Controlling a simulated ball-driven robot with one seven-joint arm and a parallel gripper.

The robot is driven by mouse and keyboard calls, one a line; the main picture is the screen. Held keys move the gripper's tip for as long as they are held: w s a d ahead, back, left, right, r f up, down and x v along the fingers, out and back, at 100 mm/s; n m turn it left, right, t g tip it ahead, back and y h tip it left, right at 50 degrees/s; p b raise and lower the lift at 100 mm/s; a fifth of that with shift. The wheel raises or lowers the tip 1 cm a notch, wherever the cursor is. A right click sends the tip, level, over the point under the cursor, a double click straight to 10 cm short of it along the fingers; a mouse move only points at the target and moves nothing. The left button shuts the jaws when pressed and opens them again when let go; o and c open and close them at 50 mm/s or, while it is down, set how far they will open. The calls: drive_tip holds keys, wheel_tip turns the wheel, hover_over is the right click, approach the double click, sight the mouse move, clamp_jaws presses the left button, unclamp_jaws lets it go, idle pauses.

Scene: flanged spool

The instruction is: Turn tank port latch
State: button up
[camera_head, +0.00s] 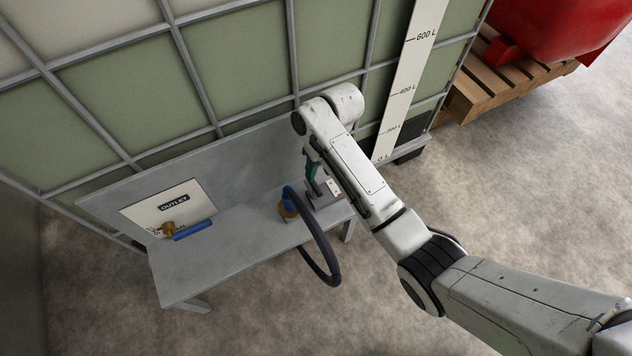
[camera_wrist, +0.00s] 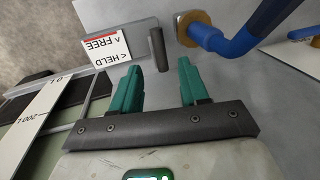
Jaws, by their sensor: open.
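The latch shows in the wrist view as a short dark grey handle (camera_wrist: 158,49) at the edge of a grey plate. A white label (camera_wrist: 106,47) reading HELD and FREE with arrows lies beside it, and also shows in the head view (camera_head: 333,187). My gripper (camera_wrist: 158,75) is open, its two green fingers apart and empty. The handle stands just beyond the fingertips, across the gap between them; I cannot tell whether it touches either finger. In the head view my gripper (camera_head: 312,175) points down over the right end of the grey bench, and the handle is hard to make out.
A brass port (camera_wrist: 194,27) with a blue hose elbow (camera_wrist: 236,42) is close beside the latch; the dark hose (camera_head: 325,262) loops over the bench's front edge. A brass outlet tap with a blue lever (camera_head: 195,230) is at left. The caged tank (camera_head: 245,60) rises behind the bench (camera_head: 240,240).

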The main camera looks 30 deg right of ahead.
sight(315, 184)
drive_tip(key=f, duration=0.2)
drive_tip(key=a+f+b, duration=0.1)
drive_tip(key=f, duration=0.2)
drive_tip(key=shift+f+b, duration=0.15)
drive_tip(key=shift+b, duration=0.15)
drive_tip(key=shift+c, duration=0.2)
clamp_jaws()
